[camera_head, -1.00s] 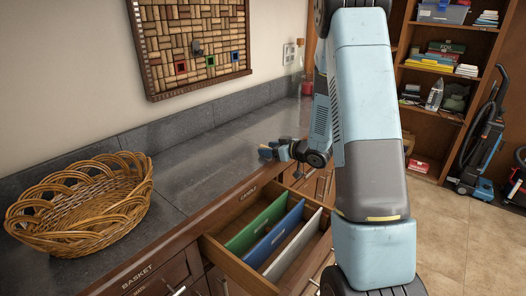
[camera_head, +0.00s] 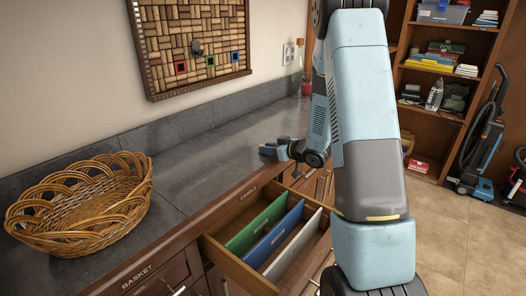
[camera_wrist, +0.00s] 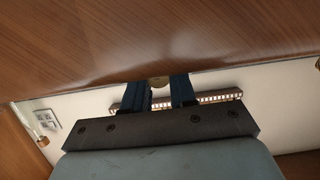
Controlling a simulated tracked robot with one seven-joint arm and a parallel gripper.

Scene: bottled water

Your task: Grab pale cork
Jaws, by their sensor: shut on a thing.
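A pale tan cork (camera_wrist: 160,82) shows in the wrist view between the tips of the two dark blue fingers. Only a small rounded part of it is visible. My gripper (camera_wrist: 161,88) is shut on it. In the head view my gripper (camera_head: 267,152) is over the grey counter, close to its front edge and beyond the open drawer. The cork cannot be made out there.
A wicker basket (camera_head: 75,236) stands on the grey counter (camera_head: 190,168) at left. An open wooden drawer (camera_head: 237,270) with green, blue and white dividers juts out below. A cork board (camera_head: 200,65) hangs on the wall. The counter between basket and gripper is clear.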

